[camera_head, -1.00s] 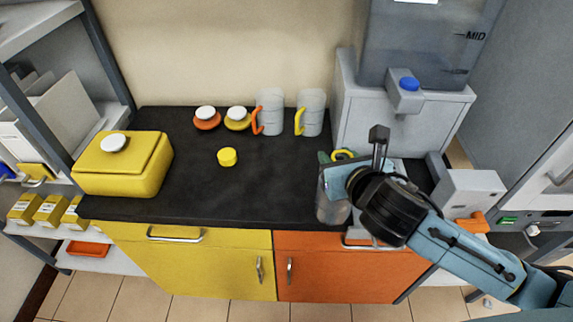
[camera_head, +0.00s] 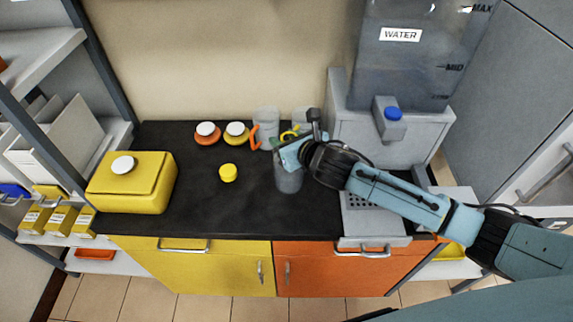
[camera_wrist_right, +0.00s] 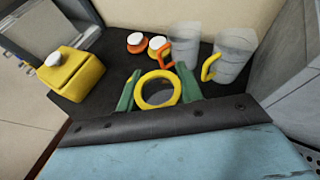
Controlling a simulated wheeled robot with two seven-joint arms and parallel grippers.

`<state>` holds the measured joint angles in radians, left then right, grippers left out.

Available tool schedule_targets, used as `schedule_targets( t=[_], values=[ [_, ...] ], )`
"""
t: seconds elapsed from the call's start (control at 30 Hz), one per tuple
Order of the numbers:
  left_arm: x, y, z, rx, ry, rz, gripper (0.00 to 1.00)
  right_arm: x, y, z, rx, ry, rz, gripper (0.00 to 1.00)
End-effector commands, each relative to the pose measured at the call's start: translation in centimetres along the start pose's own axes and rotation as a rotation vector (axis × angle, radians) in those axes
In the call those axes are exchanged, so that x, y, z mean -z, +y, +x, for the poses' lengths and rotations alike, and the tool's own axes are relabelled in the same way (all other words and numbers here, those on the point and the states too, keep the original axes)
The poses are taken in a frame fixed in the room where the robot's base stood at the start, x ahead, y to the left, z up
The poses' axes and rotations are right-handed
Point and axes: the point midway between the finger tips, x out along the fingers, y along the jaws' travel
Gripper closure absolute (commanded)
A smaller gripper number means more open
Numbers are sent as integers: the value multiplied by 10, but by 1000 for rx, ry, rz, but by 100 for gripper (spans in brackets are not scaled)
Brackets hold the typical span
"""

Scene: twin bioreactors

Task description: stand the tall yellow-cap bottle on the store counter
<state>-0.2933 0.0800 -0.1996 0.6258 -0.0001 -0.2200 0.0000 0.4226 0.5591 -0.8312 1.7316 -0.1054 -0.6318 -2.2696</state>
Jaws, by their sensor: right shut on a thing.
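The tall bottle (camera_head: 289,181) has a grey, see-through body and a yellow ring at its open neck. My right gripper (camera_head: 291,148) is shut on it near the top, and it looks roughly upright over the right part of the black counter (camera_head: 215,208). I cannot tell whether its base touches the counter. In the right wrist view the yellow ring (camera_wrist_right: 138,92) sits between the two green fingers. A loose yellow cap (camera_head: 228,173) lies on the counter to the left. My left gripper is not in view.
Two clear mugs, one with an orange handle (camera_head: 255,137), stand behind the bottle. An orange and a yellow white-topped jar (camera_head: 236,134) stand left of them. A yellow box (camera_head: 131,184) is at far left. The water dispenser (camera_head: 352,125) is close on the right. The counter's front middle is clear.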

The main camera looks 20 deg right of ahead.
Motion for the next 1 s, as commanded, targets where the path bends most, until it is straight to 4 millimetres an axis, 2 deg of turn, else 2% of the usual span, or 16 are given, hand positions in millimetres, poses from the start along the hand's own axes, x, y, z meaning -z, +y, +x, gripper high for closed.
schedule_targets(
  t=[0.1,0.33,0.53,0.97,1.0],
  values=[
    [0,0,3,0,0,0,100,13,0,6,0,-6,2,100],
    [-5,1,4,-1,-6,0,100,25,0,12,0,-8,2,100],
    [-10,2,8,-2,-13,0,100,50,0,22,0,-7,2,100],
    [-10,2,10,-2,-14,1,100,55,0,24,0,-9,-1,100],
    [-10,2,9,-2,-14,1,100,58,0,24,1,-2,0,59]
  ],
)
